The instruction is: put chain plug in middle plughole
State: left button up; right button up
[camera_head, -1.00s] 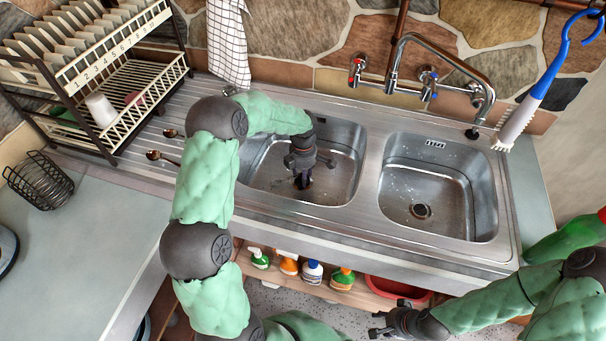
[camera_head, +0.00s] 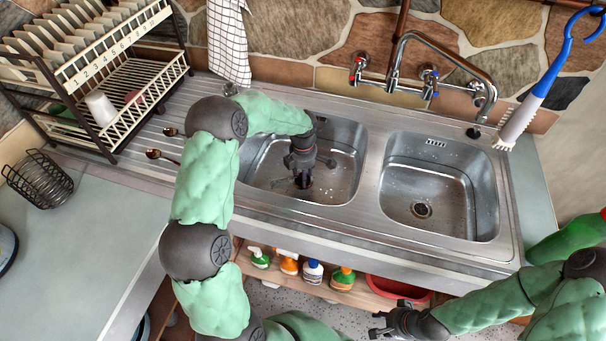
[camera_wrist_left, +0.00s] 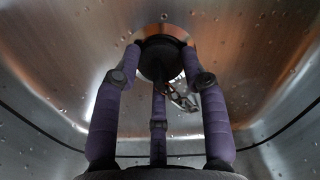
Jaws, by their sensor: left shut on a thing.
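My left gripper (camera_head: 302,181) points down into the left basin (camera_head: 345,178), low over its floor. In the left wrist view its purple fingers (camera_wrist_left: 160,62) close around the dark round chain plug (camera_wrist_left: 161,70). A short bright length of chain (camera_wrist_left: 183,97) hangs beside the plug on the right. The plughole under the gripper is hidden by the plug and fingers, so I cannot tell whether the plug sits in it. The right basin's plughole (camera_head: 421,210) is uncovered. My right gripper (camera_head: 377,324) is open and empty in front of the sink.
The mixer tap (camera_head: 440,62) stands behind the basins. A dish rack (camera_head: 110,90) and spoons (camera_head: 160,156) are on the left. A blue-handled brush (camera_head: 530,105) is at the right. Bottles (camera_head: 312,271) and a red bowl (camera_head: 395,288) are below the counter.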

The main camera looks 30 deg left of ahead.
pick_arm(q)
jog(key=shift+f, duration=0.2)
jog(key=o, duration=1.2)
jog(key=shift+r, duration=0.15)
notch_tip(320, 180, up, 12)
jog(key=shift+f, duration=0.15)
